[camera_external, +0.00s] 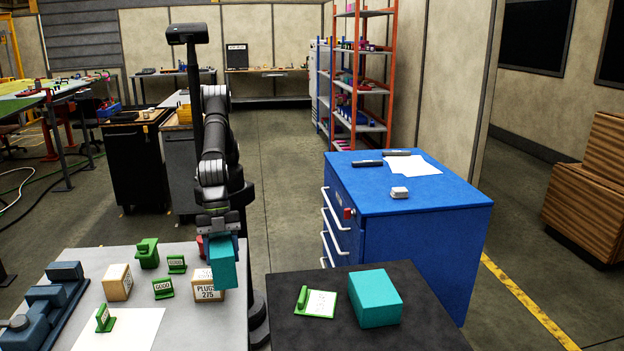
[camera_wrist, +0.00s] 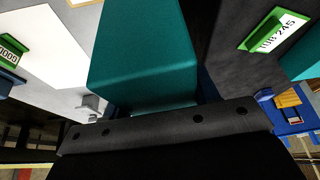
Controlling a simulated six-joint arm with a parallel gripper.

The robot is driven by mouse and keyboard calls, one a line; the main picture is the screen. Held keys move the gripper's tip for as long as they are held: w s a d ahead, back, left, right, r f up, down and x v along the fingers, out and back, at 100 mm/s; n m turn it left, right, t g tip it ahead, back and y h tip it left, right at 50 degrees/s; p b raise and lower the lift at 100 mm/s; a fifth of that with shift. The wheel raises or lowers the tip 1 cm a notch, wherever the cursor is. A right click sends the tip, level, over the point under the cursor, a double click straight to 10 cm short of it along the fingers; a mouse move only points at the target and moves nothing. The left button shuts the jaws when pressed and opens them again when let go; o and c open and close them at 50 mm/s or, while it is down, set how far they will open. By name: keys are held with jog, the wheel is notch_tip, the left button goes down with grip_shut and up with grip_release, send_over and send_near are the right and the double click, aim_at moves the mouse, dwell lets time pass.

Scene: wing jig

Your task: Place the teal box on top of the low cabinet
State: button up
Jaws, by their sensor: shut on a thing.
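My gripper (camera_external: 220,234) points down and is shut on a teal box (camera_external: 222,266), near the right edge of the light grey table (camera_external: 232,325). The held box fills the middle of the wrist view (camera_wrist: 145,60). In the external view it partly overlaps a PLUGS box (camera_external: 206,291); I cannot tell its exact height over the table. A second teal box (camera_external: 375,298) sits on a low black-topped surface (camera_external: 340,332); its edge shows at the right of the wrist view (camera_wrist: 302,62). A blue drawer cabinet (camera_external: 440,205) stands behind that.
A green-framed label card (camera_external: 316,302) lies left of the second teal box. White papers (camera_external: 412,166), black items and a small white object (camera_external: 399,192) lie on the blue cabinet. Several green blocks, a carton (camera_external: 118,282) and a blue-grey fixture (camera_external: 45,305) occupy the table.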

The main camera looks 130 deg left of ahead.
jog(key=s+d+m+h, duration=0.1)
jog(key=s+d+m, duration=0.2)
jog(key=s+d, duration=1.5)
jog(key=shift+s+d+f+g, duration=0.25)
jog(key=shift+s+d+g, duration=0.15)
jog(key=shift+d, duration=0.3)
jog(key=shift+w, duration=0.1)
jog(key=w+f, duration=0.6)
jog(key=w, duration=0.1)
jog(key=w+a+f, duration=0.1)
jog(key=w+f, duration=0.2)
jog(key=w, duration=0.1)
jog(key=shift+w+a+f, duration=0.1)
jog(key=shift+w+f, duration=0.1)
jog(key=shift+f, duration=0.6)
jog(key=shift+f, duration=0.45)
